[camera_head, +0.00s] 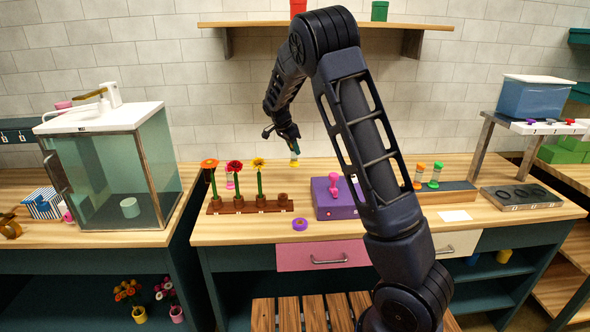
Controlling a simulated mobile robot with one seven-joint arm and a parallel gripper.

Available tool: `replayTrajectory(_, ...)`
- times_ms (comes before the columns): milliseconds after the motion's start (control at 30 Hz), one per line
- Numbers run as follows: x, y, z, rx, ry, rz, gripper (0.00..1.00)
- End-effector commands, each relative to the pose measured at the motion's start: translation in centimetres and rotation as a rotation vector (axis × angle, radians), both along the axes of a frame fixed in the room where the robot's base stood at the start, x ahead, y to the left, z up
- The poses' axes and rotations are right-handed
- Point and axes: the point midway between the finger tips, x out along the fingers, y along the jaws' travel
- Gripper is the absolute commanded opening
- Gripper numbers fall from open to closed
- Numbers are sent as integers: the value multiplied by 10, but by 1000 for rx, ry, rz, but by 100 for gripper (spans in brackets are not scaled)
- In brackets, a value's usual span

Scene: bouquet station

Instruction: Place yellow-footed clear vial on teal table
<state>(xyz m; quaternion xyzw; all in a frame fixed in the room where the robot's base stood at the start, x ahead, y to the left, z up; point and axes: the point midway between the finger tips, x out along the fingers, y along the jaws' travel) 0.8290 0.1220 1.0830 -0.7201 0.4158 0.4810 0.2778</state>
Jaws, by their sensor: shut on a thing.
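My gripper (287,138) is at the end of my arm, above the back of the middle workbench. It is shut on a small clear vial (293,152) with a yellow foot at its lower end. The vial hangs nearly upright in the air, apart from the bench top, in front of the tiled wall. The fingertips are small and dark in this view. The middle workbench (400,229) has a wooden top and a dark teal body; no table with a teal top shows.
A brown rack (250,206) with three flowers stands left of a purple box (335,205). A purple ring (300,224) lies in front. A glass cabinet (105,165) stands far left. A shelf (330,25) hangs above. My arm hides part of the bench.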

Motion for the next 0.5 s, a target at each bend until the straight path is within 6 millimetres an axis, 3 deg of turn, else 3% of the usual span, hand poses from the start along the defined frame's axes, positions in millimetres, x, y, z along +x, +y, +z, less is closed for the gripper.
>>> replayTrajectory(200,0,-1,-40,-1,1,1,0)
replayTrajectory(500,0,0,-59,0,0,0,0)
